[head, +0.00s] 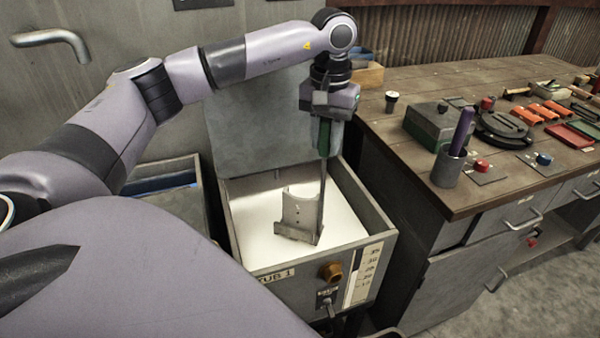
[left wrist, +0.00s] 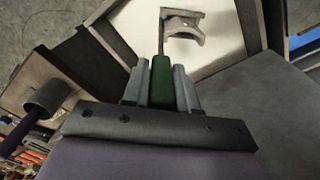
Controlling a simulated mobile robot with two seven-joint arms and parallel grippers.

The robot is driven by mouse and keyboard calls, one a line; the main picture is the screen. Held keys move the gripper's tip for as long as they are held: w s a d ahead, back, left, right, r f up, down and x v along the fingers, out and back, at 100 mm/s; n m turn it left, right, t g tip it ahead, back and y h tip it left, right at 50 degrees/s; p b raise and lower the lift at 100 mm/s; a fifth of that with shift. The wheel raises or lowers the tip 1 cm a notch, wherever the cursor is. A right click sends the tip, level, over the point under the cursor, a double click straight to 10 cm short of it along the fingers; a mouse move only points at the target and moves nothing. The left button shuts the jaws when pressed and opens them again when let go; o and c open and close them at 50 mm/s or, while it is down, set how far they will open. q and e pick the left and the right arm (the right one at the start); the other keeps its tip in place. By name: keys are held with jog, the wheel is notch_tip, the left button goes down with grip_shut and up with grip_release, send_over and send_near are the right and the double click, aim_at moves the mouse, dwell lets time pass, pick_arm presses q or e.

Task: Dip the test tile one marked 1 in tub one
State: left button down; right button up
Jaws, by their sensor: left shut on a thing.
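My left gripper (head: 325,128) is above the tub and shut on a green handle (head: 323,143). In the left wrist view the handle (left wrist: 161,84) sits between the finger pads. A thin dark rod runs down from it to a hooked holder (head: 298,234) that carries a pale grey curved tile (head: 299,206). The tile stands roughly upright and shows small dark spots; I cannot read a mark. It also shows in the left wrist view (left wrist: 184,27). The tub labelled TUB 1 (head: 380,222) is open, with white liquid (head: 252,212) under the tile. I cannot tell whether the tile touches the liquid.
The tub's lid (head: 262,130) stands raised behind it. A second container (head: 183,200) is at left.

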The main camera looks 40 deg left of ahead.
pick_arm(q)
jog(key=shift+r, duration=0.1)
dwell(0.3)
jog(key=shift+r+p, duration=0.5)
jog(key=shift+r, duration=5.5)
